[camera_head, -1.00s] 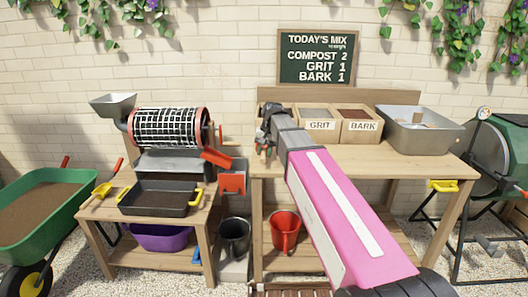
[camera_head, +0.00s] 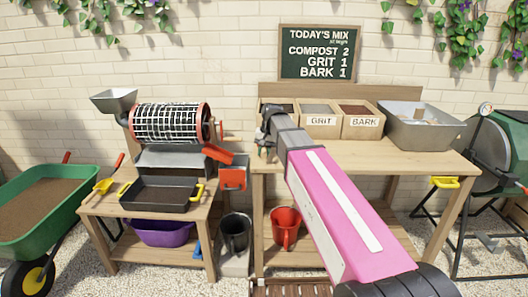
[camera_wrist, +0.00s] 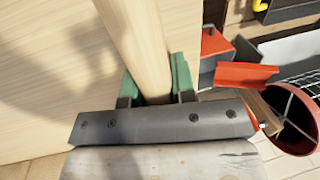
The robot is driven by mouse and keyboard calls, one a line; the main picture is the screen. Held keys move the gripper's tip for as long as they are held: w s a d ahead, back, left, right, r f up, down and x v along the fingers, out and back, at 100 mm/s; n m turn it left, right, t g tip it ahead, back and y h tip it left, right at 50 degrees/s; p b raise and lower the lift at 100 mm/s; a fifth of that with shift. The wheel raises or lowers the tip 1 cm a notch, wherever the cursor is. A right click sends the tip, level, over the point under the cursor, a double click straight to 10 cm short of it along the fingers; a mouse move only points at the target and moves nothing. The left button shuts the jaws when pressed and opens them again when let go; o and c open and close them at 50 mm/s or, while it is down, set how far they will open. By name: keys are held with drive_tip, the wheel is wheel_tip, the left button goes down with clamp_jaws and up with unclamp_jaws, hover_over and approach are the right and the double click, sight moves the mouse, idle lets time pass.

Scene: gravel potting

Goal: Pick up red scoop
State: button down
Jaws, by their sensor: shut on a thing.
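My gripper (camera_head: 266,152) is at the front left edge of the right bench (camera_head: 375,156), below the boxes. In the wrist view my gripper (camera_wrist: 156,86) has its green fingers closed on both sides of a round pale wooden handle (camera_wrist: 138,38). The handle runs up out of that view. Its far end is hidden, so I cannot tell from the wrist view what is attached to it. A red cup-like vessel (camera_head: 285,228) stands on the lower shelf of the right bench. No red scoop head shows clearly at my gripper.
A grit box (camera_head: 320,121) and bark box (camera_head: 363,122) stand at the bench back, beside a grey tub (camera_head: 422,130). Left are a drum sieve (camera_head: 168,123), an orange-red chute (camera_head: 217,153) and a black tray (camera_head: 160,194). The bench's middle top is clear.

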wheel_tip(320, 180, up, 4)
drive_tip(key=shift+s+a+r, duration=0.1)
drive_tip(key=shift+s, duration=0.05)
drive_tip(key=s+a+r, duration=0.6)
drive_tip(key=s, duration=0.3)
drive_tip(key=shift+s+r, duration=0.25)
